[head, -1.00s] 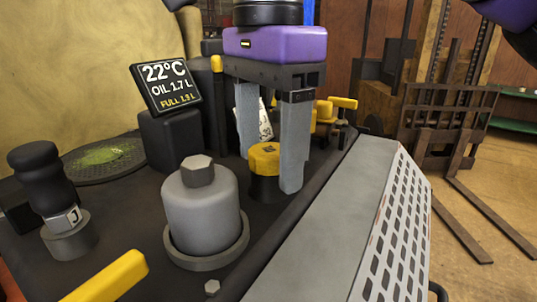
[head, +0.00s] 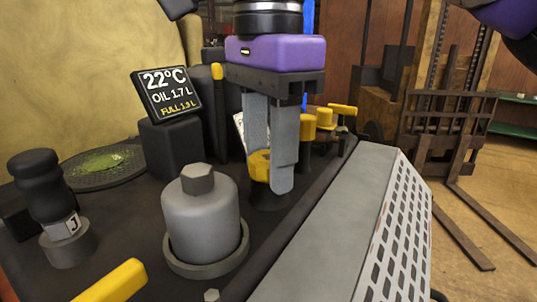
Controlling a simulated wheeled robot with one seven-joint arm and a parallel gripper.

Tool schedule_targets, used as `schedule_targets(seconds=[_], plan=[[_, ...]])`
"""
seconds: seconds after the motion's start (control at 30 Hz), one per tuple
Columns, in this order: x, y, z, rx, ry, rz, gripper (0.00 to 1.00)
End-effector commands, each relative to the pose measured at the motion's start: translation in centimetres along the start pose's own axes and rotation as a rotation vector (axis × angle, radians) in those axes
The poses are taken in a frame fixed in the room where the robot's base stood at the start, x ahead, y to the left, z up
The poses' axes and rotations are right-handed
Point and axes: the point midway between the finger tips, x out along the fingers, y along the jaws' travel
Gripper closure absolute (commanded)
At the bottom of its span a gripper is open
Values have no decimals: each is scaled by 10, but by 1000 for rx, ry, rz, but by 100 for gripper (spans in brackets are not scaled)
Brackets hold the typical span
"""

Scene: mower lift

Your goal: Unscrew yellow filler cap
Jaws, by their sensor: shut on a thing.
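The yellow filler cap (head: 258,165) sits on its dark round neck (head: 268,198) on the mower deck, right of and behind the grey cylinder. My gripper (head: 269,178) points down with its two grey fingers closed around the cap. One finger is in front and covers the cap's right side; the other is behind and to the left. The cap still appears to rest at the neck, though the contact between them is partly hidden.
A grey cylinder with a hex top (head: 200,215) stands close in front. A display (head: 166,92) reads 22°C, OIL 1.7 L, FULL 1.9 L. A black knob (head: 42,185) is at left, yellow fittings (head: 325,120) behind right. A perforated grey panel (head: 395,235) borders the deck.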

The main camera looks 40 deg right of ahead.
Motion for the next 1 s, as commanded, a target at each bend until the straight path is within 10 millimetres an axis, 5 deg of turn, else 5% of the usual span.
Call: schedule_targets(seconds=[0.2,0.6,1.0], plan=[[-2,0,0,-47,-2,3,100],[-1,1,0,-536,-1,2,100],[-1,1,1,-597,-2,1,100]])
